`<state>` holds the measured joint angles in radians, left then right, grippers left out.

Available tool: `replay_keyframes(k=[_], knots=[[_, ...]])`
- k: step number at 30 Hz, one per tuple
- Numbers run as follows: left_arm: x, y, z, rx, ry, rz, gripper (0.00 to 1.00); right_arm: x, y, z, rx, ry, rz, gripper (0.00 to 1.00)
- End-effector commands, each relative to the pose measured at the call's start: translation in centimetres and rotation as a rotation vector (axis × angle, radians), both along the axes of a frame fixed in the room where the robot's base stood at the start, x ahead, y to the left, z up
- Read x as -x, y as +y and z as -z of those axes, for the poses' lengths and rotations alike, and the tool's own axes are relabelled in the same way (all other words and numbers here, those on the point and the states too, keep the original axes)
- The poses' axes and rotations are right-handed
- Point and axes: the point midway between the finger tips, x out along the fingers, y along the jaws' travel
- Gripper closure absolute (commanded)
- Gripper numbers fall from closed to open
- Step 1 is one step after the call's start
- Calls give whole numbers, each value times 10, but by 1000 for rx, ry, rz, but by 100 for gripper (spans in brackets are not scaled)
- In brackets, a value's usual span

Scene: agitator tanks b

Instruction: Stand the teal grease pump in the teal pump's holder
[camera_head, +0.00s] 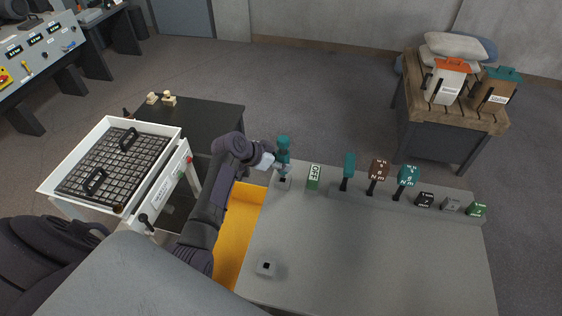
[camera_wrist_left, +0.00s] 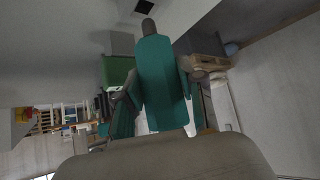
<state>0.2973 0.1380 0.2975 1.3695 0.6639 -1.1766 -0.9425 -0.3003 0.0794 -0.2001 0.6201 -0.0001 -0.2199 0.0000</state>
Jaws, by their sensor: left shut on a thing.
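The teal grease pump (camera_head: 284,148) is upright in my left gripper (camera_head: 279,166), at the back left corner of the grey table. The gripper is shut on it. In the left wrist view the pump (camera_wrist_left: 160,85) fills the middle, its dark narrow tip pointing to the top edge, towards a dark square opening (camera_wrist_left: 145,6). In the head view a small grey holder (camera_head: 284,183) with a dark square hole is just below the pump; I cannot tell whether the tip touches it. A similar holder (camera_head: 266,268) stands empty near the front left. My right gripper is not in view.
A green sign block (camera_head: 314,177) stands just right of the pump. Further right, a raised ledge bears a teal-headed tool (camera_head: 349,168), brown (camera_head: 378,170) and teal (camera_head: 408,177) blocks on dark stems, and small labelled blocks. The table's middle (camera_head: 370,245) is clear.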

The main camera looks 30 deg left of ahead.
Motion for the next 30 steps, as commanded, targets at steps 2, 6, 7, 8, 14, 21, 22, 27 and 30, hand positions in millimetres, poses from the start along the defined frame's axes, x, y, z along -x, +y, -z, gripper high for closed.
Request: replay_keyframes(k=[2,6,7,8,14,21,22,27,30], knots=[[0,0,-1,1,-2,0,100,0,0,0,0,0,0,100],[0,0,0,1,-2,0,100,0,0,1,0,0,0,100],[0,0,1,1,-2,0,100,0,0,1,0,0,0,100],[0,0,1,1,-2,0,100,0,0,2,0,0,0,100],[0,0,7,2,-1,0,100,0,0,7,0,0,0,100],[0,0,15,2,-1,0,100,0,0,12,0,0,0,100],[0,0,15,2,-1,0,100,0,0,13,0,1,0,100],[0,0,21,2,-1,-1,100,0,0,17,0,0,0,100],[0,0,23,2,-1,-1,100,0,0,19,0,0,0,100]])
